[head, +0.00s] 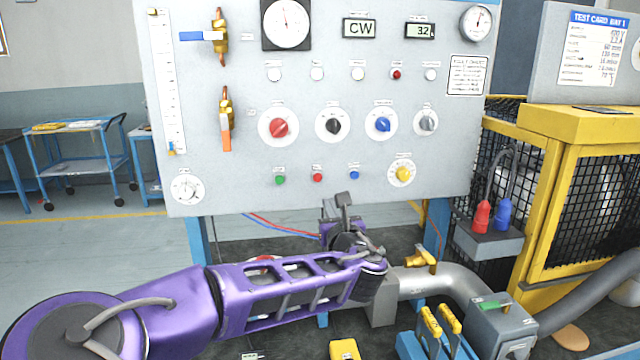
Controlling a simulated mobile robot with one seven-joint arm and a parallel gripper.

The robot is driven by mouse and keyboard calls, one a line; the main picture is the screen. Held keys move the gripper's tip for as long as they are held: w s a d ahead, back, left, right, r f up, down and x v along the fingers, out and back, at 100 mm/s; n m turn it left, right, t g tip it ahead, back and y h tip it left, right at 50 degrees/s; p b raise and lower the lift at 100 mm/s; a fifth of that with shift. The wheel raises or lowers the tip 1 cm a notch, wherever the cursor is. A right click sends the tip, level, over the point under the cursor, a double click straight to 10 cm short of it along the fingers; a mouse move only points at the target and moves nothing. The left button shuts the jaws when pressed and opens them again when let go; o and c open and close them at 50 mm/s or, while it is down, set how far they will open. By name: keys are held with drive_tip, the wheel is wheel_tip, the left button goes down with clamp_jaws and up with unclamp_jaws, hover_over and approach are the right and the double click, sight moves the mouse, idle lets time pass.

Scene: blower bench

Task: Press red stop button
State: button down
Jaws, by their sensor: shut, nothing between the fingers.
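A small red button (317,178) sits in the lower row of the upright grey panel (225,195), between a green button (280,180) and a blue button (354,175). The labels above them are too small to read. My gripper (343,200) is in front of the panel's lower edge, below and right of the red button, with its fingers pointing up. It is shut and empty, and looks apart from the button; the depth gap is hard to judge. Another red round part (263,259) is partly hidden behind my purple arm.
Red (279,127), black, blue and grey knobs are above the buttons. A yellow knob (403,173) is to the right. Below are a grey pipe (455,275) with a yellow valve handle (421,258). A yellow cage (550,190) stands at right. The space before the lower panel is open.

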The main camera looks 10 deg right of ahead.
sight(318, 179)
drive_tip(key=w+p, duration=0.1)
drive_tip(key=w, duration=1.1)
drive_tip(key=shift+w, duration=0.9)
drive_tip(key=shift+f, duration=0.1)
